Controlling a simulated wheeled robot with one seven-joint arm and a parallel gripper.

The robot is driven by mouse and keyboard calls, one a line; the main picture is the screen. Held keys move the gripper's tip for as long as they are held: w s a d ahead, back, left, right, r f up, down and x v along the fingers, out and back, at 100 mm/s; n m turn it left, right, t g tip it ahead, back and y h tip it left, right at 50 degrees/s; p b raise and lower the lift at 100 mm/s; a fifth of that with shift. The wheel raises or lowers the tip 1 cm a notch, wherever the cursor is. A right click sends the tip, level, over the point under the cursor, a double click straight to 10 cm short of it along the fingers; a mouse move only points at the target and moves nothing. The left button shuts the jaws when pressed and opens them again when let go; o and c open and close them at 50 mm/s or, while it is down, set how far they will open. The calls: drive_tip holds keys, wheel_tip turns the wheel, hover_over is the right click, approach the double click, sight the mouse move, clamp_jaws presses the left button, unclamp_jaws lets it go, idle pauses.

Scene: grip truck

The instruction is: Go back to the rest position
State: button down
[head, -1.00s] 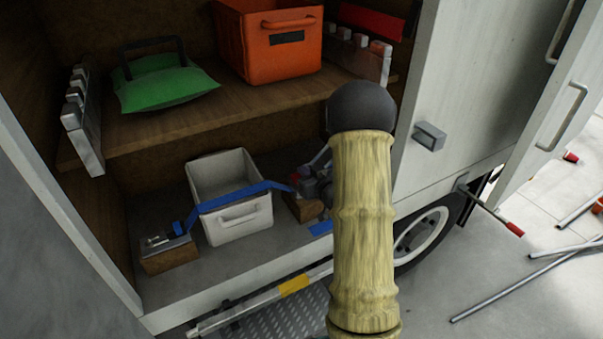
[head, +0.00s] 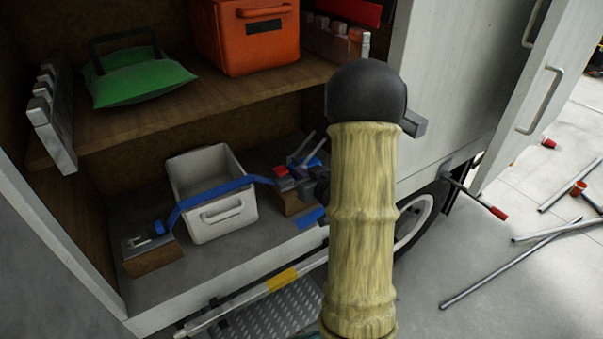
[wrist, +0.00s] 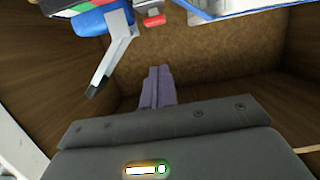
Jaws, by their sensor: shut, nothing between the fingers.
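My gripper (wrist: 158,88) shows in the wrist view as narrow grey fingers held together, with nothing between them. In the head view my own arm hides most or all of it. A blue strap (head: 222,193) runs across the front of a white crate (head: 182,172) on the lower shelf. A ratchet buckle (head: 297,172) with red and blue parts and a grey lever sits at the strap's right end, just left of my arm. It also shows in the wrist view, where its lever (wrist: 117,50) is apart from my fingers in the picture.
The upper shelf (head: 150,120) holds a green bag (head: 140,82) and an orange crate (head: 250,50). The truck's open door (head: 530,95) is at the right. Loose metal poles (head: 510,262) lie on the floor at right, where bare floor also shows.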

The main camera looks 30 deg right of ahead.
idle(0.4)
drive_tip(key=s+a+g, duration=1.2)
drive_tip(key=s+a, duration=0.5)
drive_tip(key=a, duration=0.2)
drive_tip(key=shift+s+f+g+h+p, duration=0.3)
drive_tip(key=shift+f+p, duration=0.1)
drive_tip(key=shift+p, duration=0.05)
idle(0.4)
